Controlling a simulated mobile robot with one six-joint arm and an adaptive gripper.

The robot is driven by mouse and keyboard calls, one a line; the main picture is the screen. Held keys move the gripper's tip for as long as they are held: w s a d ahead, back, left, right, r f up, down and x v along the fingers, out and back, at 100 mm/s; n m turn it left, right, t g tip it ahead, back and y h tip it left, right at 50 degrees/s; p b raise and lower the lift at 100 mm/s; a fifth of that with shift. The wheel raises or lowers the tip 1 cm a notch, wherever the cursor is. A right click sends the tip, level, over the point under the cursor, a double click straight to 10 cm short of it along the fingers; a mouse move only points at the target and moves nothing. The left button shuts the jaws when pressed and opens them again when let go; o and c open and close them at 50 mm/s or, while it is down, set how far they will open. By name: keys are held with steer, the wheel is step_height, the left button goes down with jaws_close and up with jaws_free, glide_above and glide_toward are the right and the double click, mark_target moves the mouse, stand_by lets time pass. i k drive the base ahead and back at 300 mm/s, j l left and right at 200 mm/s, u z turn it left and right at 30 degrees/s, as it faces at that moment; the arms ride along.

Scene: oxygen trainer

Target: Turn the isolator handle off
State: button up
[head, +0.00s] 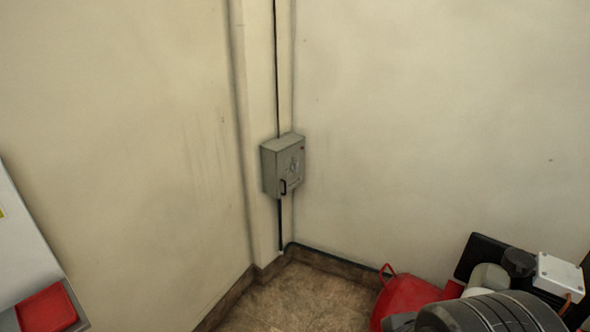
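A grey metal box (272,170) is mounted on the wall in the room's corner, in the middle of the head view. A small black handle (284,187) shows low on its front door. The door also carries a dark round marking, too small to read. I cannot tell whether this handle is the isolator handle, nor its on or off position. My gripper is not in view.
A dark conduit (277,70) runs down into the box from above. A red object (405,298) and dark rounded equipment with a white box (559,272) crowd the lower right. A white panel (22,245) with a red part stands lower left. Floor (300,296) below the box looks clear.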

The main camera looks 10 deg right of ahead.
mark_target(294, 166)
steer(key=i+j, duration=0.1)
steer(key=i, duration=0.45)
steer(key=i+z, duration=0.1)
steer(key=i, duration=0.45)
steer(key=i+j+z, duration=0.1)
steer(key=i, duration=0.45)
steer(key=i+j, duration=0.25)
steer(key=i, duration=0.3)
steer(key=i+j+z, duration=0.1)
steer(key=i, duration=0.45)
